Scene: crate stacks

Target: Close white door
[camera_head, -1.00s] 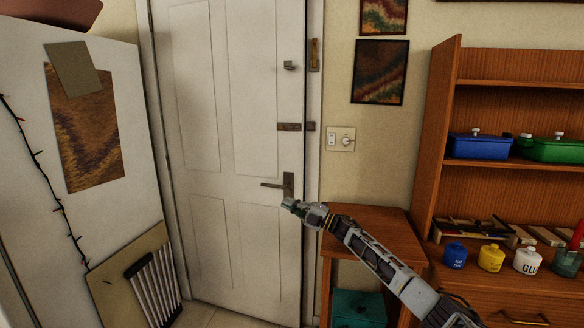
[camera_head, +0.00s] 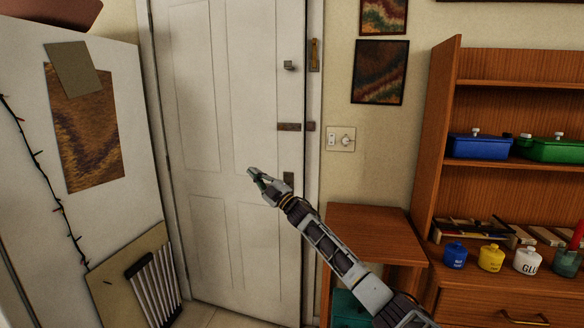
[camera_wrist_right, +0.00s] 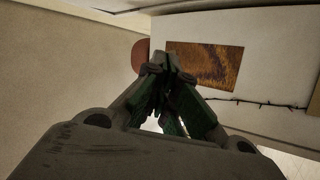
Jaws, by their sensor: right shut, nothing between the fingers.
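The white panelled door (camera_head: 207,150) stands in the middle of the head view, in or very near its frame; I cannot tell whether it is fully closed. A dark lock plate (camera_head: 289,181) shows on its right side. The lever handle is hidden behind my right gripper (camera_head: 254,175), which is in front of the door, left of the plate. The gripper's fingers are together and empty. In the right wrist view the fingertips (camera_wrist_right: 170,65) meet. I cannot tell whether they touch the door. My left gripper is in neither view.
A small wooden table (camera_head: 375,232) stands right of the door, beside a wooden shelf unit (camera_head: 445,130) with bottles and boxes. A white panel (camera_head: 35,150) with a patterned picture (camera_head: 88,130) stands on the left. A slatted rack (camera_head: 155,285) leans below it.

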